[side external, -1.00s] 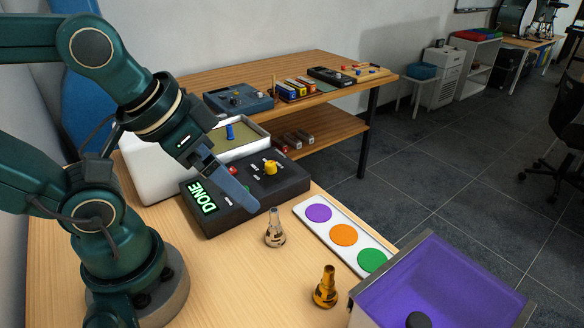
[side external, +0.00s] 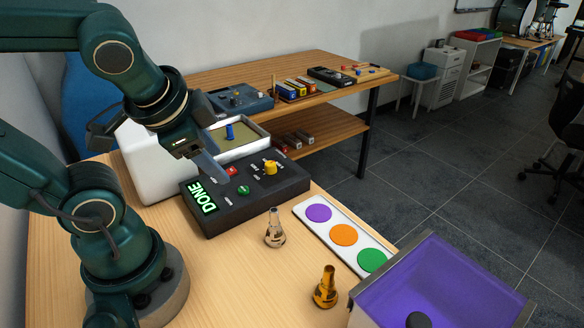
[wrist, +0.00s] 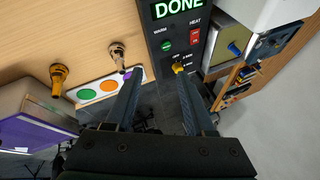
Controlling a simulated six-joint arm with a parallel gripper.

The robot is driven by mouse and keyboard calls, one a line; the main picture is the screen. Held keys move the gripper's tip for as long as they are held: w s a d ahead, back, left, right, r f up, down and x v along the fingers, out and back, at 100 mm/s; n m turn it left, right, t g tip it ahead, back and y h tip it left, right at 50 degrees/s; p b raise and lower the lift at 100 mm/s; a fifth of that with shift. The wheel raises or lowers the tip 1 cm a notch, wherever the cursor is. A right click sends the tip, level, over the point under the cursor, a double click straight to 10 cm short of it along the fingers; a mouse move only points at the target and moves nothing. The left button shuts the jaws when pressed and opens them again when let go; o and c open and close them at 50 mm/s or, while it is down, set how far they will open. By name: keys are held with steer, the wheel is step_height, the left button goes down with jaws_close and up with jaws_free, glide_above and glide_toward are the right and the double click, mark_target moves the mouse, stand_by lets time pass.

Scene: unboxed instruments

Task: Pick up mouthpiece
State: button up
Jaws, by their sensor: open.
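Two mouthpieces stand upright on the wooden table. The silver mouthpiece (side external: 274,230) is in front of the black control box, and the gold mouthpiece (side external: 326,289) is nearer the camera. In the wrist view the silver one (wrist: 118,52) and the gold one (wrist: 58,77) are left of my fingers. My gripper (side external: 220,178) hangs over the control box, apart from both mouthpieces. In the wrist view my gripper (wrist: 157,76) has its two fingers spread with nothing between them.
The black control box (side external: 225,222) shows "DONE" and has red, green and yellow controls. A white strip with purple, orange and green discs (side external: 344,235) lies right of the silver mouthpiece. A purple-lined bin (side external: 450,275) stands at the front right.

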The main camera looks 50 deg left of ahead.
steer(key=w+a+m+g+y, duration=0.25)
steer(key=a+m+y, duration=0.25)
steer(key=a, duration=0.4)
steer(key=m+t+y, duration=0.1)
steer(key=m+y, duration=0.4)
steer(key=m, duration=0.5)
glide_above(230, 127)
steer(key=s+d, duration=0.2)
steer(key=d, duration=0.3)
step_height(230, 127, down, 2)
steer(key=f, duration=0.2)
steer(key=f+m, duration=0.1)
steer(key=f, duration=0.1)
steer(key=w+a+f+m, duration=0.1)
steer(key=shift+a+f, duration=0.1)
steer(key=shift+f, duration=0.2)
steer(key=shift+a+f, duration=0.2)
steer(key=shift+a, duration=0.05)
steer(key=shift+x, duration=2.3)
jaws_close()
